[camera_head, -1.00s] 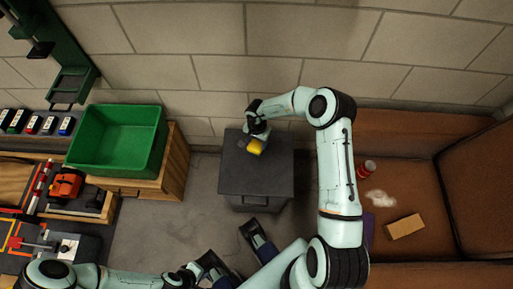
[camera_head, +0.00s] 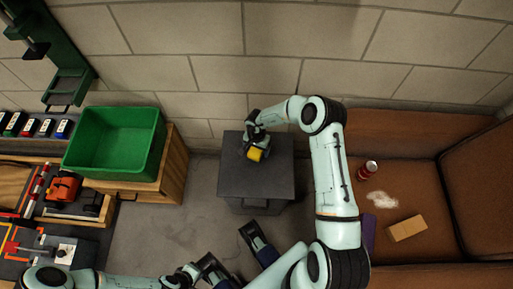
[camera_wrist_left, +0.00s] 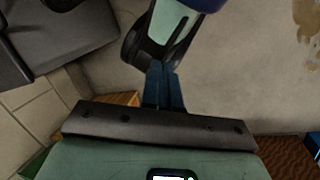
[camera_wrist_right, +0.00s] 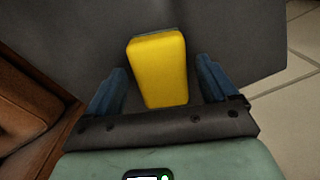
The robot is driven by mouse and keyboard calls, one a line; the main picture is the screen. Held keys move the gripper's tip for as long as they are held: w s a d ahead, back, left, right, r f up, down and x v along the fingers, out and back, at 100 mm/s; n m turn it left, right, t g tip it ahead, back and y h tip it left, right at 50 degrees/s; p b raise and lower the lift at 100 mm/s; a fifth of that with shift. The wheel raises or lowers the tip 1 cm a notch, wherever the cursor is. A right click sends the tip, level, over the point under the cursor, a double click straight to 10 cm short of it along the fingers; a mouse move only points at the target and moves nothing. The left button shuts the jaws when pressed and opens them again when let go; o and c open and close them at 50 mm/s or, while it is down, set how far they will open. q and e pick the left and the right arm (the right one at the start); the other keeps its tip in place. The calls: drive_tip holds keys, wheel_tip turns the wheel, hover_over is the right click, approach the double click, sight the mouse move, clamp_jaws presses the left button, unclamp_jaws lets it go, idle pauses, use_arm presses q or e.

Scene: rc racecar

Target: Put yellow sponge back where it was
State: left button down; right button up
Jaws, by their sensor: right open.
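The yellow sponge (camera_head: 256,155) is over the top of the dark grey cabinet (camera_head: 235,182), near its back. In the right wrist view the sponge (camera_wrist_right: 158,70) lies between the blue fingers of my right gripper (camera_wrist_right: 163,95). These fingers are open, with a gap on each side of the sponge. The sponge seems to rest on the grey top (camera_wrist_right: 225,40). In the left wrist view the fingers of my left gripper (camera_wrist_left: 163,85) are together with nothing visible between them, low at the front and away from the sponge.
A green bin (camera_head: 115,143) stands on a wooden cabinet at the left. On the brown sofa (camera_head: 400,135) at the right are a red can (camera_head: 367,170), a tan block (camera_head: 407,228) and a white spill (camera_head: 382,200). A brick wall (camera_head: 220,75) stands behind the grey cabinet.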

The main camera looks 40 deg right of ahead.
drive_tip(key=shift+r, duration=0.15)
